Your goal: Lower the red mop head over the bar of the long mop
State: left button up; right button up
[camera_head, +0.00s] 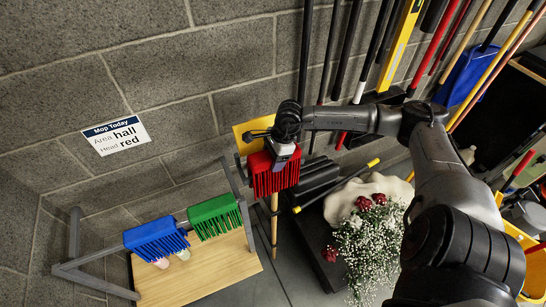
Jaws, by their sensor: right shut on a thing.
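My right gripper (284,146) comes in from the right and is shut on the red mop head (272,177). The red head hangs with its strands down, just right of the rack's grey end frame. A wooden pole (274,222) shows directly below it and may be the long mop. The bar of the long mop is not clearly visible, so I cannot tell whether the head touches it. My left gripper is not in view.
A blue mop head (155,239) and a green mop head (214,216) hang on the rack over a wooden board (210,272). A wall sign (117,134) reads hall, red. White and red flowers (368,235) stand right. Long-handled tools lean behind.

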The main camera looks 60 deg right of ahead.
jog(key=shift+f+b, duration=1.6)
jog(key=shift+f, duration=0.55)
jog(key=shift+f+b, duration=0.35)
jog(key=shift+f, duration=0.05)
jog(key=shift+f+b, duration=0.45)
jog(key=shift+b, duration=0.05)
jog(key=o, duration=1.1)
jog(key=shift+o, duration=0.2)
